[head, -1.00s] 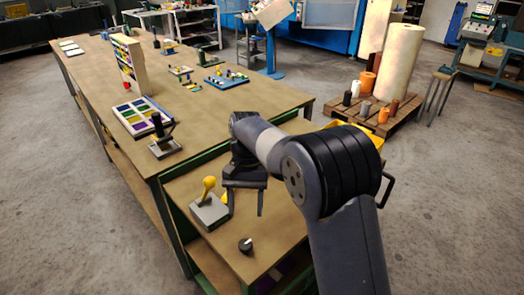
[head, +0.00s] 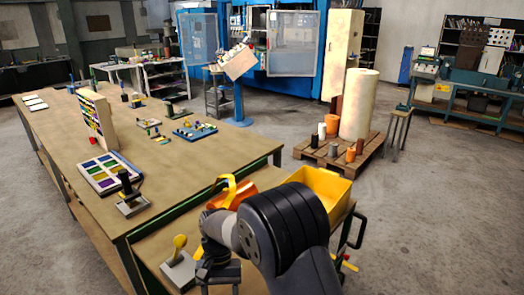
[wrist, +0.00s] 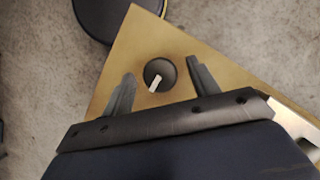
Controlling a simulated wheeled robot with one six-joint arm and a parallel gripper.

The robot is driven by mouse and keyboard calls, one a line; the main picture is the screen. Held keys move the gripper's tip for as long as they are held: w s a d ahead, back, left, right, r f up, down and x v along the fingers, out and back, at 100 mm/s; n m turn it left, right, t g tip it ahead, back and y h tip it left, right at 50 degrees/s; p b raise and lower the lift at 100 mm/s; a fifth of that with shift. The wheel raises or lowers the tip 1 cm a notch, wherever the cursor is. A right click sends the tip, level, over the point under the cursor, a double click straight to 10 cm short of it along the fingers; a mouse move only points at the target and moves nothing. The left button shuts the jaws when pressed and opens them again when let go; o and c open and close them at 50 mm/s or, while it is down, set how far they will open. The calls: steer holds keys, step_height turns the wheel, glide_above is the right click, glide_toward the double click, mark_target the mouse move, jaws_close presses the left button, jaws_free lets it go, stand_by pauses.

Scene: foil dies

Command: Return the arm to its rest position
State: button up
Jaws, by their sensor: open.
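My arm reaches over the low bench section (head: 152,252) at the bottom of the head view, its elbow raised. My gripper (head: 221,287) points down at the lower picture edge, just right of a yellow-knobbed lever on a grey base (head: 178,268). In the wrist view my gripper (wrist: 163,85) has its two fingers spread wide with nothing held. A dark round knob with a white mark (wrist: 158,73) lies on the bench beyond and between the fingers in that picture; I cannot tell the height gap. The knob is not visible in the head view now.
A yellow bin (head: 322,188) and an orange container (head: 232,194) stand close behind my arm. The long bench (head: 150,140) carries a tray of coloured squares (head: 110,172) and a black-handled die (head: 130,198).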

steer(key=shift+r, duration=0.1)
steer(key=v, duration=1)
steer(key=x, duration=1)
steer(key=shift+n, duration=0.4)
steer(key=n+h, duration=0.1)
steer(key=n, duration=0.2)
steer(key=shift+a, duration=0.15)
steer(key=n+t+h, duration=0.1)
steer(key=n, duration=0.1)
steer(key=n+h, duration=0.1)
steer(key=n, duration=0.2)
steer(key=shift+s+a+n+t, duration=0.1)
steer(key=shift+s+n+t, duration=0.05)
steer(key=shift+n+t, duration=0.2)
steer(key=n, duration=0.2)
steer(key=n+t, duration=0.1)
steer(key=n, duration=0.1)
steer(key=shift+s+t+h+b, duration=0.1)
steer(key=shift+t+h+b, duration=0.15)
steer(key=shift+h+b, duration=0.15)
steer(key=n+t+b, duration=0.1)
steer(key=n, duration=0.3)
steer(key=shift+s+n+t, duration=0.1)
steer(key=shift+n+t, duration=0.15)
steer(key=shift+t, duration=0.15)
steer(key=shift+a+r, duration=0.2)
steer(key=shift+r, duration=0.1)
